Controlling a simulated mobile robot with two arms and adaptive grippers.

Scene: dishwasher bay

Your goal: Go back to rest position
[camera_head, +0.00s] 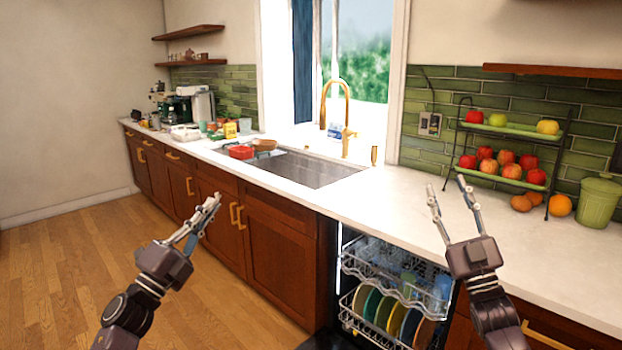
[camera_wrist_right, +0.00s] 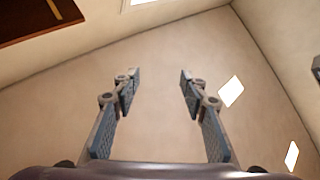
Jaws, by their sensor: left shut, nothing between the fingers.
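My left gripper (camera_head: 207,211) is shut and empty, raised over the wood floor in front of the cabinets, in the head view. My right gripper (camera_head: 447,188) is open and empty, raised in front of the counter to the right of the sink. In the right wrist view its two fingers (camera_wrist_right: 158,90) stand apart with nothing between them, and plain wall or ceiling surfaces lie beyond.
The open dishwasher (camera_head: 347,310) below the counter holds plates and glasses in its racks. The floor (camera_head: 70,270) at left is clear.

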